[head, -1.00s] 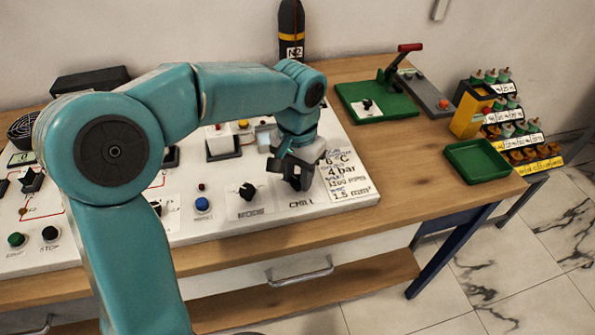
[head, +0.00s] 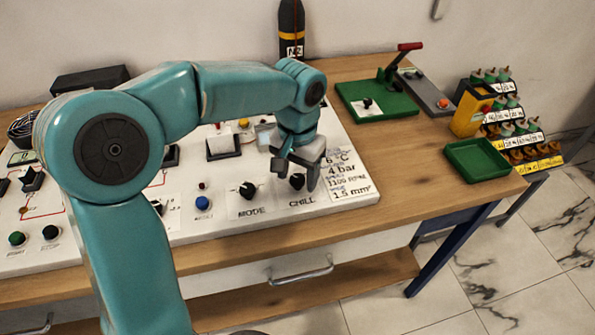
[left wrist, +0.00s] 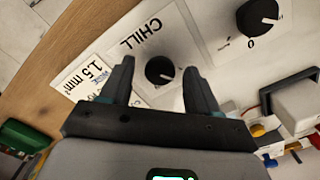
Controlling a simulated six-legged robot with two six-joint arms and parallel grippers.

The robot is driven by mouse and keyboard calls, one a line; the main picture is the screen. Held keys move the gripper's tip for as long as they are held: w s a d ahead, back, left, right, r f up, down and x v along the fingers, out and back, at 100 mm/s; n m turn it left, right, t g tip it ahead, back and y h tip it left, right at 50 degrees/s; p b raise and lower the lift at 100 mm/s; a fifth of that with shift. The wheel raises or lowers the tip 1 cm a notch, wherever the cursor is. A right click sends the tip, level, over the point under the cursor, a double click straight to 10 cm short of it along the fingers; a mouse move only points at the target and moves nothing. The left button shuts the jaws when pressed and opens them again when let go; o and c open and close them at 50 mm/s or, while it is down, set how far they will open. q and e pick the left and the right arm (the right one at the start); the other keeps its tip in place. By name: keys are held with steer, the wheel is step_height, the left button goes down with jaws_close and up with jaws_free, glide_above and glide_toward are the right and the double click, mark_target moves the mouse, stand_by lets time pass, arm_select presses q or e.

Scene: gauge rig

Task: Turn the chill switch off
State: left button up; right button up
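The chill switch is a round black knob (head: 297,182) on a white plate, with the word CHILL printed beside it. It also shows in the left wrist view (left wrist: 160,70), between the two fingertips. I cannot read its setting for sure. My left gripper (head: 295,174) hangs right over the knob, pointing down at the panel. In the left wrist view its fingers (left wrist: 158,80) are apart, one on each side of the knob, with visible gaps, so it is open and holds nothing. My right gripper is not in view.
The black MODE knob (head: 247,189) sits just left of the chill switch, with a blue button (head: 203,202) beyond it. A white block switch (head: 222,145) stands behind. A printed card (head: 347,180) is to the right. Bare wood (head: 405,185) lies right of the panel.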

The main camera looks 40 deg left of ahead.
mark_target(297, 178)
arm_select(q)
step_height(297, 178, up, 16)
steer(key=p, duration=0.3)
steer(key=shift+r, duration=0.15)
stand_by(0.5)
